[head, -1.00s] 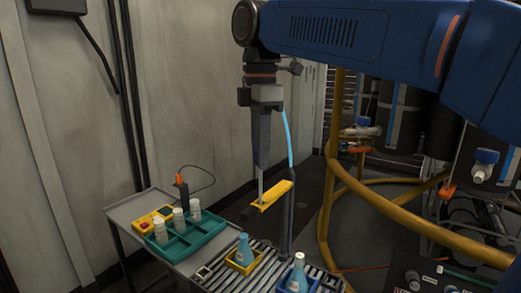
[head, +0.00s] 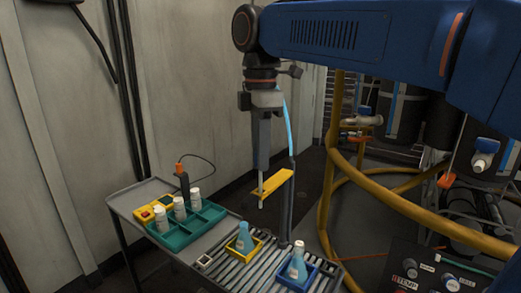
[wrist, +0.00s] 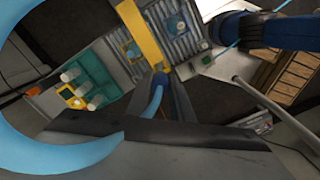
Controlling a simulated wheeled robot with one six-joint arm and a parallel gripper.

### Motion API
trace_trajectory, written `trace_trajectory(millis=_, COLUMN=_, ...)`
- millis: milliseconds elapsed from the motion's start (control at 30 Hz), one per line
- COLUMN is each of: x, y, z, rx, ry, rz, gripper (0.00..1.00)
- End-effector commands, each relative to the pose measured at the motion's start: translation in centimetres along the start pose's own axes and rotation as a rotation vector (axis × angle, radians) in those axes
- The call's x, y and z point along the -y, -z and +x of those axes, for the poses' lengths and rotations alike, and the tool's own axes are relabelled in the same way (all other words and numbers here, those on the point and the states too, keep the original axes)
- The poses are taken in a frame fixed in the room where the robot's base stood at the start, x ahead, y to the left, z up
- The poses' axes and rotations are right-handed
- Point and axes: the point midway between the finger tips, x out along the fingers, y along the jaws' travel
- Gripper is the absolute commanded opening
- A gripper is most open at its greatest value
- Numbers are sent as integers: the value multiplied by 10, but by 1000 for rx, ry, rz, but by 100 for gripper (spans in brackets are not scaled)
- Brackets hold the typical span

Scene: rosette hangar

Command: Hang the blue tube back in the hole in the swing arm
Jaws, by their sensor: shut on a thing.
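The yellow swing arm (head: 274,183) sits on a dark post beside the rollers, its free end pointing left in the head view. In the wrist view the swing arm (wrist: 140,32) runs from the top to the centre. My gripper (head: 261,165) is shut on the blue tube above that free end. The tube (head: 288,128) curves behind the gripper, and its pale straight tip points down and shows below the arm's edge. I cannot tell whether it passes through the hole or beside it; the hole is hidden. In the wrist view the tube (wrist: 156,100) runs to the arm's end.
A grey cart (head: 132,196) at left holds a teal tray (head: 207,217) with white bottles. A yellow pipe rail (head: 405,205) stands at right.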

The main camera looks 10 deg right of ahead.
Motion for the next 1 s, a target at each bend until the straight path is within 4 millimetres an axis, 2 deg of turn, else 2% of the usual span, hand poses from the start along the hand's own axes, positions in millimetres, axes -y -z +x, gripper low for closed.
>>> trace_trajectory(millis=1000, x=0, y=0, z=19, rx=0, ry=0, rz=0, gripper=0)
